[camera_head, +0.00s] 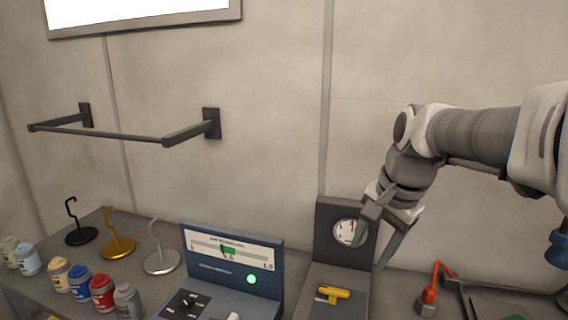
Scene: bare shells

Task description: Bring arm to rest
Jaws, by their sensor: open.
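My arm (470,135) reaches in from the right edge, bent at the elbow, with its end pointing down. My gripper (372,240) is open, its two fingers apart and nothing seen between them. It hangs in front of the grey box with a round white dial (350,232) and covers part of that dial. A yellow handle (333,294) lies below it on the grey box's base. I cannot tell how far the fingertips are from the box.
A blue console (232,262) with a lit green light stands left of the gripper. Hooked stands (118,247) and several jars (80,283) are at left. A red-orange tool (431,288) stands at right. A dark wall rail (100,133) juts out upper left. The wall between is clear.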

